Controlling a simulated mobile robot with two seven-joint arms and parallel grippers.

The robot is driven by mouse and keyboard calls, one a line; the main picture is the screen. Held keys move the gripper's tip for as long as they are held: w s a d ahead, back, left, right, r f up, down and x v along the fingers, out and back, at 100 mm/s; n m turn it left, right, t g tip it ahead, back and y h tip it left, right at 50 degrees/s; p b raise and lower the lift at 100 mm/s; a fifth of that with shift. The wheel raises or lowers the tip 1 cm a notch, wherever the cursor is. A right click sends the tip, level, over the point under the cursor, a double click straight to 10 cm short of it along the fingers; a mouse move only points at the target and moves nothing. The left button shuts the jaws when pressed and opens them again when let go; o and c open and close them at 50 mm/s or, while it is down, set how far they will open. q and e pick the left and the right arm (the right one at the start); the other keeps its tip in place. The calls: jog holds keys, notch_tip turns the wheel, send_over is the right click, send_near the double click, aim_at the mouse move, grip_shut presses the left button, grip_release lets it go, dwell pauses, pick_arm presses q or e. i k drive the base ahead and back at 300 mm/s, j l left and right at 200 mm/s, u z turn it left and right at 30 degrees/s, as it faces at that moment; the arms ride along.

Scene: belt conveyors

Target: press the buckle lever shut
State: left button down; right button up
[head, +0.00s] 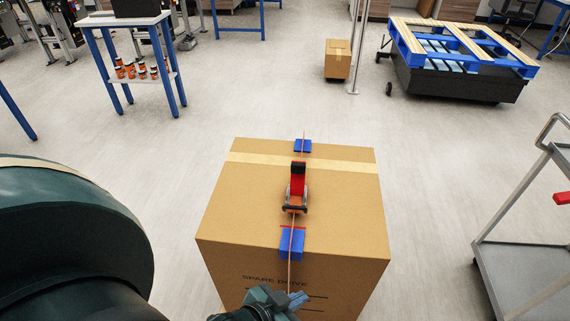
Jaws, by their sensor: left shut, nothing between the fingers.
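A large cardboard box (345,215) stands in front of me. A thin strap (291,262) runs front to back over its top, with a blue pad (292,244) at the front edge and another blue pad (303,146) at the back edge. The buckle (295,205) sits on the strap near the middle of the top. Its red lever (297,180) stands up from it. My left gripper (294,299) is low at the box's front face, shut and empty, in front of the buckle and below it. My right gripper is out of view.
A grey cart (525,268) stands at the right. A blue-legged table (125,22) with orange bottles is at the back left. A small box (338,60) and a blue pallet (460,45) are farther back. Open floor surrounds the large box.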

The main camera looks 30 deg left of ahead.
aim_at(297, 169)
jog(key=u, duration=0.9)
